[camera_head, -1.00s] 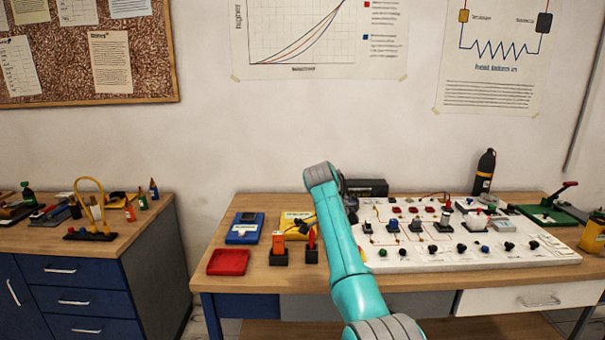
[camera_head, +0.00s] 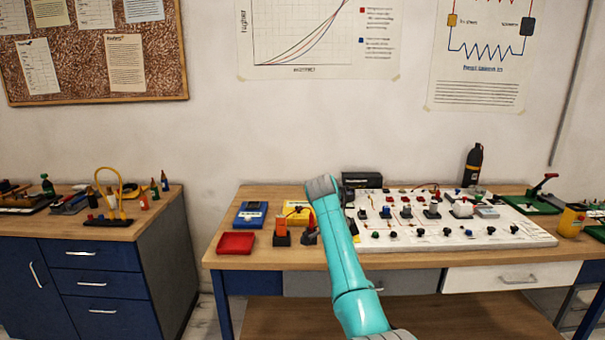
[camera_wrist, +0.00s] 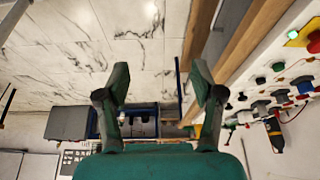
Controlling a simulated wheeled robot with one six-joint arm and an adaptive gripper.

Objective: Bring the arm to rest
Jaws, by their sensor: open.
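My arm (camera_head: 343,262) is teal with grey joints. In the head view it rises from the bottom edge and leans over the front of the wooden table (camera_head: 400,258). My gripper is hidden behind the arm in that view. In the wrist view my gripper (camera_wrist: 160,90) shows two dark green fingers spread wide apart. Nothing is between them but the distant floor and furniture. It holds nothing.
A white circuit board (camera_head: 470,235) with several knobs covers the table's right half. A red tray (camera_head: 236,243), a blue meter (camera_head: 250,214) and an orange block (camera_head: 281,230) stand left of my arm. A black bottle (camera_head: 473,165) stands at the back. A blue cabinet (camera_head: 90,275) is at far left.

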